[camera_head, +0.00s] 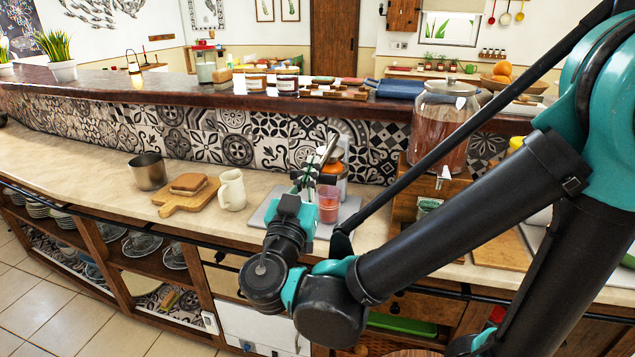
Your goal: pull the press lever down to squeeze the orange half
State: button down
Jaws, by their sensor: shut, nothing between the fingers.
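The press (341,188) stands on a grey board on the counter, partly hidden behind my gripper. Its lever (329,147) looks like a slim metal bar that tilts up above my gripper. Something orange, seemingly the orange half (331,168), shows at the press head. A glass with reddish content (328,204) stands below it. My gripper (309,177) is in front of the press at the lever's lower end. It is shut with nothing held. I cannot tell whether it touches the lever.
A white mug (232,190), a wooden board (183,203) with bread, and a metal pot (148,171) stand to the left. A large drink dispenser (441,127) on a wooden stand is close on the right. A raised bar ledge runs behind.

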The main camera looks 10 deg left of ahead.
jog(key=f+v, duration=0.1)
jog(key=v, duration=0.8)
jog(key=shift+s+f, duration=0.1)
jog(key=shift+s, duration=0.1)
